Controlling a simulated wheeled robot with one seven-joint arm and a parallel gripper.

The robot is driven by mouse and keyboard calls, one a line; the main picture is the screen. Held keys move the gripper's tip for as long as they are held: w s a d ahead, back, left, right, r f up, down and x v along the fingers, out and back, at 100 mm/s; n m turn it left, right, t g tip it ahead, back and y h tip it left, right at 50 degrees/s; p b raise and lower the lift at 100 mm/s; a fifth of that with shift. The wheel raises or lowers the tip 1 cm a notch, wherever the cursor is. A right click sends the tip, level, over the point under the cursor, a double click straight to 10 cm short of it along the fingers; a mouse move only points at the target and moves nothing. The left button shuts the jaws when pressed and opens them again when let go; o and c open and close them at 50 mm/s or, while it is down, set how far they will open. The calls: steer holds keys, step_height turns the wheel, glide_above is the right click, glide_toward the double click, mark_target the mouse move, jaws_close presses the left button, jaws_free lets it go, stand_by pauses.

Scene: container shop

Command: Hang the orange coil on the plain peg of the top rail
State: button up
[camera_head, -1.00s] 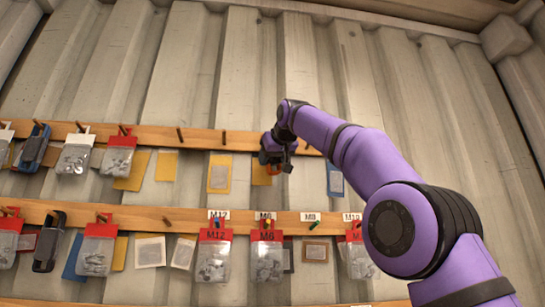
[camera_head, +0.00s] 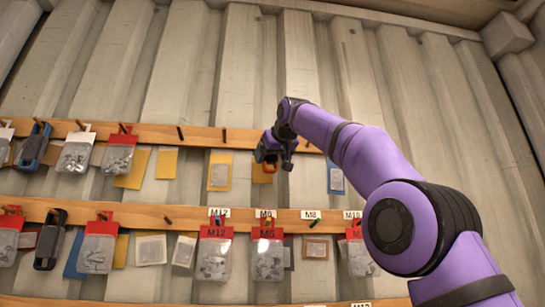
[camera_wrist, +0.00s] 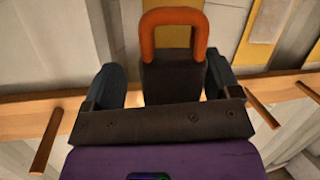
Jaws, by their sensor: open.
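The orange coil (camera_wrist: 172,18) shows in the wrist view as a rounded orange loop beyond a dark block between my fingers. In the head view its orange edge (camera_head: 270,167) shows just below my gripper (camera_head: 273,153), in front of a yellow card. My gripper is open at the top rail (camera_head: 205,138), with its fingers apart on either side of the dark block in the wrist view (camera_wrist: 168,85). Whether the coil sits on a peg is hidden. Bare pegs on the top rail show left of my gripper (camera_head: 224,135) and right of it (camera_head: 307,146).
Bagged parts with red and white headers (camera_head: 119,153) and a blue-black item (camera_head: 33,147) hang at the left of the top rail. The lower rail (camera_head: 150,218) holds several bags, including the M12 bag (camera_head: 214,258). The corrugated wall above is clear.

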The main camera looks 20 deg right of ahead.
steer(key=v, duration=1.1)
steer(key=shift+f, duration=0.15)
steer(key=s+d+f+m+g, duration=0.1)
steer(key=s+f+g, duration=0.2)
steer(key=s+f, duration=0.7)
steer(key=s+d+f+g, duration=0.2)
steer(key=s+f, duration=0.8)
steer(key=f, duration=1.7)
steer(key=s+d+f+m+g, duration=0.1)
steer(key=s+f+g, duration=0.3)
steer(key=s+f, duration=0.6)
step_height(320, 180, down, 9)
steer(key=shift+d+f+m, duration=0.1)
steer(key=shift+d+m, duration=0.2)
steer(key=shift+d, duration=0.15)
